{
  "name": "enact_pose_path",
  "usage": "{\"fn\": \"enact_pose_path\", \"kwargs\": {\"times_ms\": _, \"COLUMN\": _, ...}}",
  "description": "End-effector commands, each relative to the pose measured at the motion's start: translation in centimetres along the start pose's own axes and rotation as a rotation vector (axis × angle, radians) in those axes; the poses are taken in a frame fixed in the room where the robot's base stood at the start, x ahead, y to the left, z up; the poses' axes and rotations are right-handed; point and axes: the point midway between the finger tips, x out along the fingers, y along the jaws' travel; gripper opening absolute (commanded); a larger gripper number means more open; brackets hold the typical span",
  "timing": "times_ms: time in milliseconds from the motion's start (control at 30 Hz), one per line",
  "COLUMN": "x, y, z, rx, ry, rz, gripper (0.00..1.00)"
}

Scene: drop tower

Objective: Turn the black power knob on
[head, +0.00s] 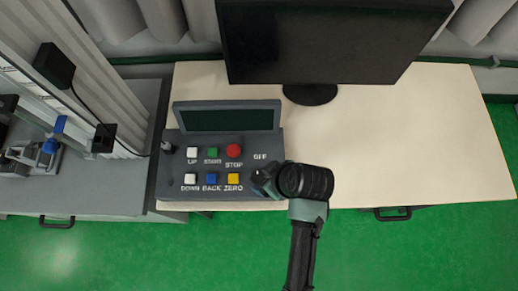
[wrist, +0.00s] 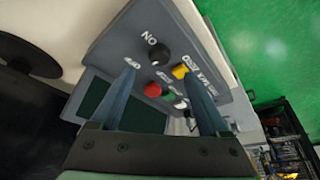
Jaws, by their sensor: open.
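The black power knob (wrist: 157,54) shows in the wrist view on the grey control panel (wrist: 185,30), beside a white ON label. It lies just beyond my gripper (wrist: 159,70), roughly in line with the gap between the two fingers. The fingers are apart with nothing held between them; I cannot tell whether either touches the knob. The knob's pointing direction is too small to read. In the head view my gripper (head: 262,181) is over the right end of the control panel (head: 220,196) and hides the knob. The OFF label shows just above the gripper.
Red (head: 234,150), green (head: 213,153), white, blue and yellow (head: 233,178) buttons sit left of the gripper. A small screen (head: 226,119) rises behind them. A monitor (head: 330,40) stands at the table's back. The table (head: 420,140) is clear to the right.

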Motion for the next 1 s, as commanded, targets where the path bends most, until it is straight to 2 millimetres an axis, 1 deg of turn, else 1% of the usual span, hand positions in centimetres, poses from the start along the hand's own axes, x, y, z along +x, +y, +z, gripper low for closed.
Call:
{"fn": "enact_pose_path", "kwargs": {"times_ms": 33, "x": 1.1, "y": 0.0, "z": 0.0, "rx": 0.0, "ry": -0.001, "rz": -0.003, "gripper": 0.79}}
{"fn": "enact_pose_path", "kwargs": {"times_ms": 100, "x": 2.5, "y": -0.1, "z": 0.0, "rx": -0.001, "ry": -0.003, "rz": -0.003, "gripper": 0.79}}
{"fn": "enact_pose_path", "kwargs": {"times_ms": 200, "x": 4.2, "y": 0.0, "z": -0.1, "rx": 0.0, "ry": 0.0, "rz": -0.001, "gripper": 0.79}}
{"fn": "enact_pose_path", "kwargs": {"times_ms": 300, "x": 5.5, "y": 0.0, "z": -0.1, "rx": -0.001, "ry": 0.0, "rz": -0.001, "gripper": 0.79}}
{"fn": "enact_pose_path", "kwargs": {"times_ms": 400, "x": 6.5, "y": 0.0, "z": -0.1, "rx": 0.0, "ry": 0.0, "rz": 0.001, "gripper": 0.79}}
{"fn": "enact_pose_path", "kwargs": {"times_ms": 567, "x": 7.2, "y": 0.0, "z": -0.1, "rx": 0.0, "ry": 0.0, "rz": 0.003, "gripper": 0.79}}
{"fn": "enact_pose_path", "kwargs": {"times_ms": 833, "x": 7.3, "y": 0.0, "z": -0.1, "rx": 0.0, "ry": 0.0, "rz": 0.003, "gripper": 0.79}}
{"fn": "enact_pose_path", "kwargs": {"times_ms": 867, "x": 7.3, "y": 0.0, "z": -0.1, "rx": 0.0, "ry": 0.0, "rz": 0.003, "gripper": 0.75}}
{"fn": "enact_pose_path", "kwargs": {"times_ms": 1000, "x": 7.3, "y": 0.0, "z": -0.1, "rx": 0.0, "ry": 0.001, "rz": 0.003, "gripper": 0.5}}
